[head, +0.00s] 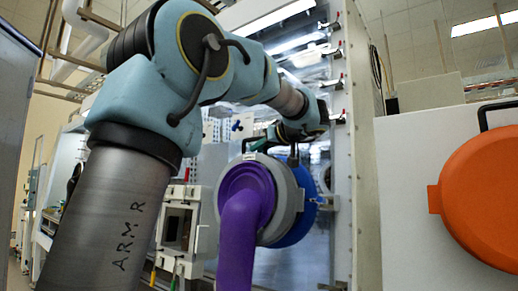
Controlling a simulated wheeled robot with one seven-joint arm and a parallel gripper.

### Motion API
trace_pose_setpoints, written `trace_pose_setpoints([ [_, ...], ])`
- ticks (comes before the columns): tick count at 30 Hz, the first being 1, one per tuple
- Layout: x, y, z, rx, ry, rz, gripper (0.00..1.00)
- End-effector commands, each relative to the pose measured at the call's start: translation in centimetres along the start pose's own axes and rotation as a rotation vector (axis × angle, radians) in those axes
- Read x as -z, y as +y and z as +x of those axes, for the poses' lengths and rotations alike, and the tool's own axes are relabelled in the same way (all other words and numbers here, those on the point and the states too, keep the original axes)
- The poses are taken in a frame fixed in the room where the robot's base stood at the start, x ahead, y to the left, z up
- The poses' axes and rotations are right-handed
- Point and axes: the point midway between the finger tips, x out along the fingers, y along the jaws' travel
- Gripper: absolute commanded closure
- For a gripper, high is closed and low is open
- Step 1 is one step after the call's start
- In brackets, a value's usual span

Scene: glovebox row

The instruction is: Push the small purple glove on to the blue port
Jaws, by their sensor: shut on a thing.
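The purple glove (243,222) hangs with its sleeve drooping down from a thick grey ring (286,197). The blue port (303,222) is a round blue disc behind the ring and shows past its right and lower edge. The ring faces the port and overlaps much of it in the picture. I cannot tell whether the ring touches the port or stands a little off it. My gripper (280,146) is at the top of the ring and shut on it. The fingertips are small and partly hidden by my wrist. The port's middle is hidden behind the glove.
A white panel with an orange round cover (487,199) and a black handle stands at the right. A glazed cabinet frame (352,150) with several red-tipped clamps rises behind the port. A small box with a window (184,226) is to the glove's left.

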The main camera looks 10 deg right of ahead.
Motion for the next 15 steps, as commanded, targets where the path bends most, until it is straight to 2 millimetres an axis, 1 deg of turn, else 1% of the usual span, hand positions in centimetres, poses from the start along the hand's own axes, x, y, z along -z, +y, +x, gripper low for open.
trace_pose_setpoints([
  [15, 0.12, 0.73, 0.3, 0.0, 0.002, -0.001, 1.0],
])
